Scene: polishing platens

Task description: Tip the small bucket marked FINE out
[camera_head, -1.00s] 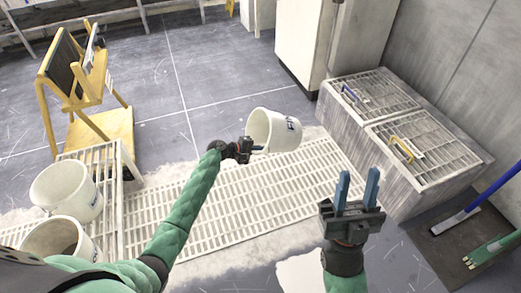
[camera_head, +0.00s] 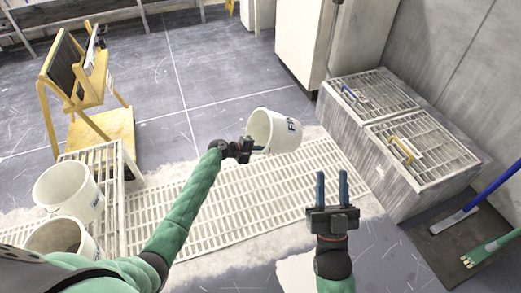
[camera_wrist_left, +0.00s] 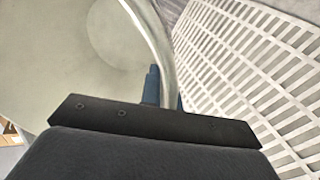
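In the left wrist view the bucket rim (camera_wrist_left: 150,35) runs between the blue fingers (camera_wrist_left: 163,90), and the inside of the bucket that shows looks pale and bare. My right gripper (camera_head: 332,176) is open and empty, with its two blue fingers apart, to the right of and below the bucket.
A slotted white floor grating (camera_head: 230,205) lies below the bucket. Two more white buckets (camera_head: 68,190) (camera_head: 62,238) stand at the left. A yellow wooden stand (camera_head: 100,125) is at the back left. A grate-topped block (camera_head: 390,165) and blue and green tools (camera_head: 490,195) are at the right.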

